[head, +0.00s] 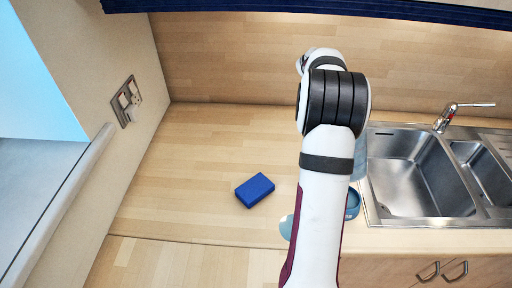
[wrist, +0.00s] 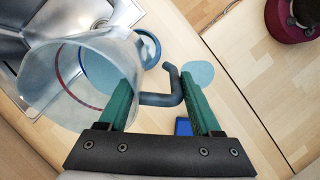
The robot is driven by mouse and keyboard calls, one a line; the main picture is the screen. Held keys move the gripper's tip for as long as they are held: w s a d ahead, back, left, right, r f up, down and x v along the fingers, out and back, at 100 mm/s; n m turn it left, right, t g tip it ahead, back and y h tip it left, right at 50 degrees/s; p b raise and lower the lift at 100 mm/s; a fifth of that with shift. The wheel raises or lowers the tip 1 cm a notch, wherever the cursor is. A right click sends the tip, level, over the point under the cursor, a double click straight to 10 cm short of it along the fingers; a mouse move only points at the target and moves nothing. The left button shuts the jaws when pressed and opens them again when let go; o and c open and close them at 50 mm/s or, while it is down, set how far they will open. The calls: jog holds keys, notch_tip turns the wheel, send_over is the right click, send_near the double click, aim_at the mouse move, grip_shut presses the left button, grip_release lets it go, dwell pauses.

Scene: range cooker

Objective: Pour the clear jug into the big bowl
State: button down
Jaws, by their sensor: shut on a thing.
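In the wrist view the clear jug (wrist: 48,82) is at the left, tilted in the picture, with a red ring line on its wall. I cannot tell whether the jug holds anything. A blue round rim (wrist: 156,45) shows just beyond the jug and partly behind it; it also shows in the head view (head: 352,205), mostly hidden by my arm. It may be the big bowl, but its size is unclear. My gripper is hidden in the head view.
A blue sponge-like block (head: 254,190) lies on the wooden worktop (head: 200,150). A pale blue round thing (wrist: 198,73) lies near the worktop's front edge. A steel sink (head: 405,175) with a tap (head: 442,120) is at the right. The worktop's left part is clear.

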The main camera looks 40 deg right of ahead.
jog(key=s+d+f, duration=0.2)
jog(key=s+d, duration=0.1)
jog(key=s, duration=0.4)
jog(key=s+d+f, duration=0.2)
jog(key=s+d, duration=0.2)
jog(key=s, duration=0.4)
jog(key=s+d+f+g, duration=0.1)
jog(key=s+d+f, duration=0.1)
jog(key=s, duration=0.6)
jog(key=shift+d, duration=0.7)
jog(key=shift+s+g, duration=0.1)
jog(key=shift+g, duration=0.6)
jog(key=shift+f+g, duration=0.1)
jog(key=shift+g, duration=0.6)
